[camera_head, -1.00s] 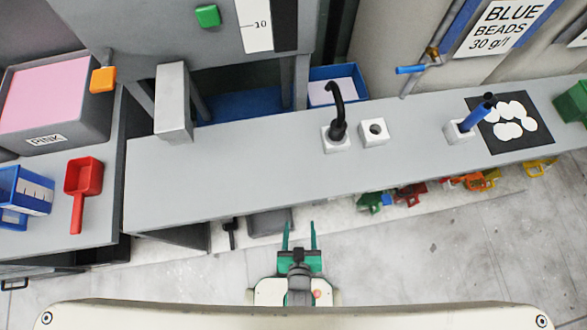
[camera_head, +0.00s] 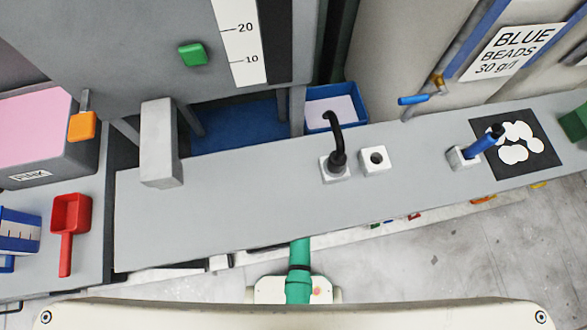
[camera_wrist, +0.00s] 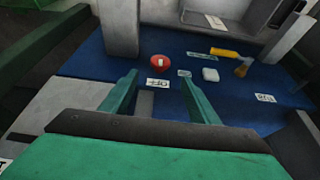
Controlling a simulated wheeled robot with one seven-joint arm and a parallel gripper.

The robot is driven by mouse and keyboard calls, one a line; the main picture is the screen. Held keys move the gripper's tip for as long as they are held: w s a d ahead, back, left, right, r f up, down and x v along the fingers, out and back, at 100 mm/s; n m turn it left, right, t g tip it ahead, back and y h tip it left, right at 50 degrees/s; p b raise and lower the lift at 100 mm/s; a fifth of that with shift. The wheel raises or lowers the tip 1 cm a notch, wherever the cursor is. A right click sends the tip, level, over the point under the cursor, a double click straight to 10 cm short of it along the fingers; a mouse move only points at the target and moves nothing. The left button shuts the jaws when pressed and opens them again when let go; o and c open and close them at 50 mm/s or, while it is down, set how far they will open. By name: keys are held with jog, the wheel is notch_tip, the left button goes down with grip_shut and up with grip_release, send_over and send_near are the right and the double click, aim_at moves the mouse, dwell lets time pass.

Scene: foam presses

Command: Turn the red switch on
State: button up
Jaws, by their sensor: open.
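A round red switch (camera_wrist: 160,62) with a white mark shows in the wrist view on a blue surface. A white label (camera_wrist: 157,83) lies just below it in the picture; I cannot read it for certain. My gripper (camera_wrist: 159,77) is open and empty, with its two green fingers pointing toward the switch. The switch shows beyond the fingertips, between them and apart from them. In the head view the switch does not show, and my gripper is hidden beneath the bench edge.
In the wrist view a grey post (camera_wrist: 118,28) stands left of the switch; a yellow-handled brush (camera_wrist: 226,53) and white block (camera_wrist: 210,74) lie right.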

jog(key=d+x, duration=0.1)
jog(key=x, duration=0.9)
jog(key=shift+a+f, duration=0.25)
jog(key=shift+a, duration=0.2)
jog(key=shift+w, duration=0.1)
jog(key=c, duration=1)
